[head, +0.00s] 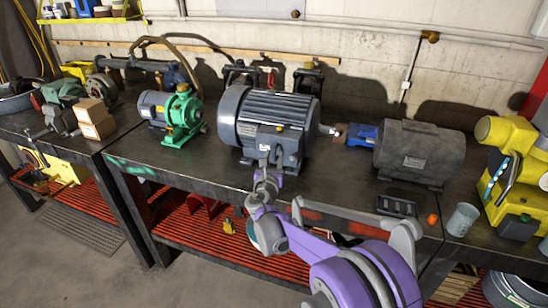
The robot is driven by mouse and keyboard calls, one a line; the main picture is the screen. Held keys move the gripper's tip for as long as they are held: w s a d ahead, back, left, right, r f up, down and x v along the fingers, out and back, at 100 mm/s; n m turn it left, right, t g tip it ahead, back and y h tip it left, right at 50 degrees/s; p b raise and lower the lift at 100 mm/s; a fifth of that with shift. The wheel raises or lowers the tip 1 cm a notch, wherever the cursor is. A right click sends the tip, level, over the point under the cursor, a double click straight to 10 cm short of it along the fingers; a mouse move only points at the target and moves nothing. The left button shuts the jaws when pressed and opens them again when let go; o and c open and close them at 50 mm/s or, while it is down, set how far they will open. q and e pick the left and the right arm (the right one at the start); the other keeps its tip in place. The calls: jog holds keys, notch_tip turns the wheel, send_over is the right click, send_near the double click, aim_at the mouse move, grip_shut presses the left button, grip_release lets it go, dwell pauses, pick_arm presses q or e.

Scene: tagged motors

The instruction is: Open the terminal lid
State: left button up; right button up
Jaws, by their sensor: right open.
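The large grey finned motor (285,105) stands on the dark workbench in the middle of the head view. A small dark terminal box (291,148) sits low on its near side; its lid looks closed, but the detail is small. My right gripper (264,163) is just in front of the terminal box, at its lower left, with its jaws open. I cannot tell whether it touches the box. It hides part of the box's lower left side. My left gripper is not in view.
A green pump with a small motor (181,115) stands left of the large motor. A dark grey motor (418,153) and a blue tool (361,135) stand to the right. A black tray (396,205), an orange cap (432,219) and a grey cup (462,219) lie near the front edge.

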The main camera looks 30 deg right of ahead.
jog(key=shift+c, duration=0.2)
grip_shut()
dwell(1.2)
